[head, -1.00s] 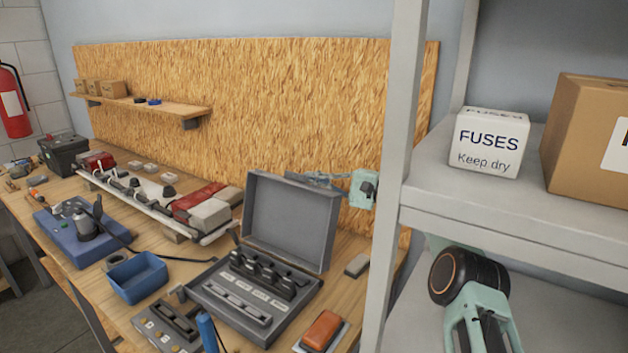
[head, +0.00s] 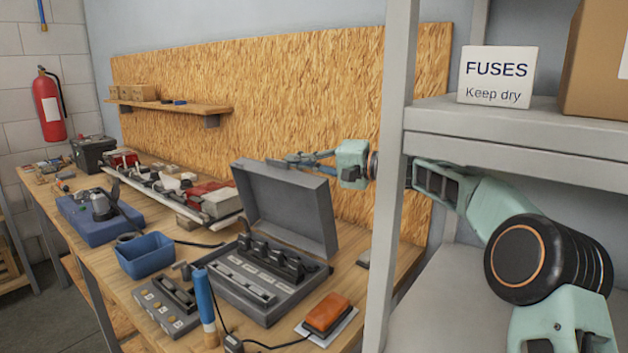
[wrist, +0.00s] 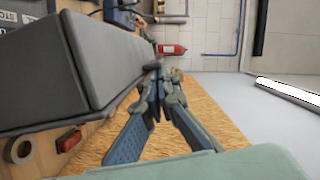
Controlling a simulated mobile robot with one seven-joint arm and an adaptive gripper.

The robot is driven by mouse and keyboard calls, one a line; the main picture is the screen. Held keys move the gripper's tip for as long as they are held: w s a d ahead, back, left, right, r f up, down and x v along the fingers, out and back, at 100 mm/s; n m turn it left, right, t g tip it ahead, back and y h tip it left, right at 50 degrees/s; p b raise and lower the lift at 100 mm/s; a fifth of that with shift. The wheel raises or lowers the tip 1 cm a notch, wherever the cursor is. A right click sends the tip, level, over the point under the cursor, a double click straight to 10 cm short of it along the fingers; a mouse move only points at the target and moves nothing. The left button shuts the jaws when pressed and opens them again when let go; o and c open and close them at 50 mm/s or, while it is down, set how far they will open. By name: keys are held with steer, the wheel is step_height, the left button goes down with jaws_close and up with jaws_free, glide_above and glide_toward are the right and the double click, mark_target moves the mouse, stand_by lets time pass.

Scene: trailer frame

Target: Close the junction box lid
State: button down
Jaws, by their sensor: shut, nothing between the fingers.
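The junction box (head: 258,310) is a grey case on the bench with a row of black parts inside. Its grey lid (head: 295,212) stands raised at the back edge, open. My gripper (head: 277,162) is shut and empty, at the lid's upper edge on its far side. In the wrist view the gripper (wrist: 154,70) points along the lid (wrist: 95,62), which fills the left side. The closed fingertips are close beside the lid's far end; I cannot tell whether they touch it.
A blue tray (head: 145,256), a control block (head: 165,306), a blue-handled tool (head: 204,300) and an orange-topped item (head: 327,312) lie around the box. A grey shelf post (head: 394,180) stands close on the right, with shelves holding a fuses box (head: 497,76). A chipboard panel (head: 270,95) backs the bench.

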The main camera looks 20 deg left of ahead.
steer(key=s+a+f+n+h+b, duration=0.1)
steer(key=s+a+f+n+b, duration=0.1)
steer(key=s+b, duration=0.7)
steer(key=shift+a+f+n+b, duration=0.15)
steer(key=shift+a+n+b, duration=0.5)
steer(key=shift+n+b, duration=0.55)
steer(key=shift+d, duration=0.1)
